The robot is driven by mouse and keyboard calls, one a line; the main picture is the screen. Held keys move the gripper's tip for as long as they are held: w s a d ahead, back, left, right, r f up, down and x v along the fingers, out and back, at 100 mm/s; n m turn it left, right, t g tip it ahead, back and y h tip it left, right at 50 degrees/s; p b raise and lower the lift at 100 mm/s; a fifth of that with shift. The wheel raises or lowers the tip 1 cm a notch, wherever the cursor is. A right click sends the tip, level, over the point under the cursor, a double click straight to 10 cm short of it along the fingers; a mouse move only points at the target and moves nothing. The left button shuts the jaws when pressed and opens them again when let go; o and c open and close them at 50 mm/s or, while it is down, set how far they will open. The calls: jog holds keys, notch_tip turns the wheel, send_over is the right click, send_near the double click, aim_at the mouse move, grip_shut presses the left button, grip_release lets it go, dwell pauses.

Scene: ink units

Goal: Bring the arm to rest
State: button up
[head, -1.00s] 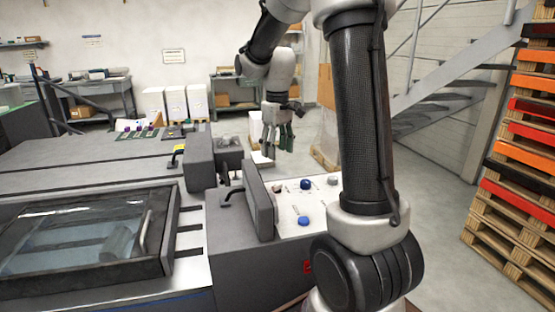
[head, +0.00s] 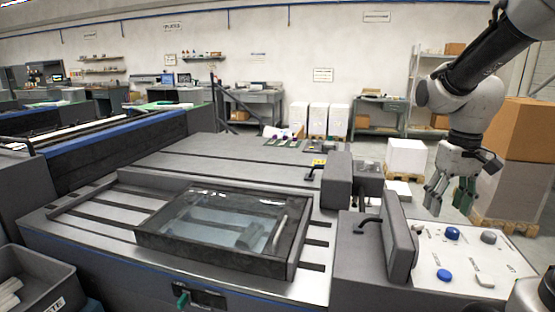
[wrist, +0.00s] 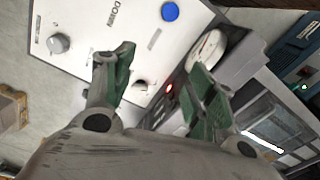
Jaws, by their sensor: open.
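My gripper (head: 449,192) hangs at the right in the head view, fingers pointing down, beyond the far edge of the white control panel (head: 455,270). In the wrist view my gripper (wrist: 160,85) shows two green-padded fingers spread apart with nothing between them. The control panel (wrist: 105,45) lies beyond the fingers there, with a blue button (wrist: 170,11) and a grey knob (wrist: 59,43). My arm comes in from the upper right in the head view.
A grey machine with a glass-topped frame (head: 220,230) fills the middle. An upright grey block (head: 399,235) stands beside the panel. Cardboard boxes (head: 520,140) on a pallet stand behind my gripper. A grey bin (head: 35,280) with white rolls is at lower left.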

jog(key=s+a+r+t, duration=0.1)
jog(key=s+r+t, duration=0.1)
jog(key=s, duration=0.4)
jog(key=s+a+r+t, duration=0.2)
jog(key=s+r, duration=0.1)
jog(key=s, duration=0.3)
jog(key=shift+s+r, duration=0.2)
jog(key=shift+s, duration=0.15)
